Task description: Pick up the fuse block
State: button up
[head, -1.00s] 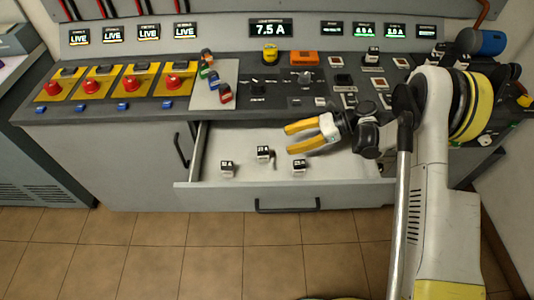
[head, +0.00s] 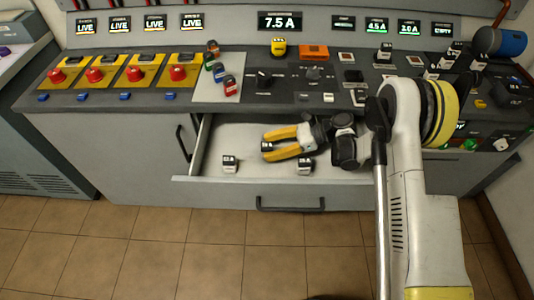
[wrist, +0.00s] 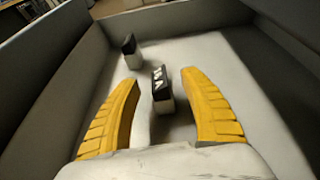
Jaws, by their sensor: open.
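Three small black-and-white fuse blocks sit in the open drawer (head: 205,176): a left one (head: 230,163), a middle one (head: 267,146) and a right one (head: 305,166). Their small labels are hard to read. My gripper (head: 265,148) is low in the drawer with its yellow fingers spread, pointing left. The middle block stands at the opening between the fingertips. In the wrist view this block (wrist: 162,90) stands upright between the spread fingers (wrist: 160,82), with space on both sides. Another block (wrist: 130,51) stands farther off, beyond the left finger. The right block is outside the fingers.
The drawer walls (wrist: 47,70) rise around my gripper. The console (head: 200,100) overhangs behind, with red buttons (head: 178,73), a 7.5 A display (head: 280,21) and several coloured blocks (head: 230,86). A blue cylinder (head: 510,43) lies at the right.

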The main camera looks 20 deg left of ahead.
jog(key=shift+s+a+f, duration=0.1)
jog(key=shift+a+f, duration=0.05)
jog(key=shift+a, duration=0.15)
grip_shut()
jog(key=shift+r, duration=0.2)
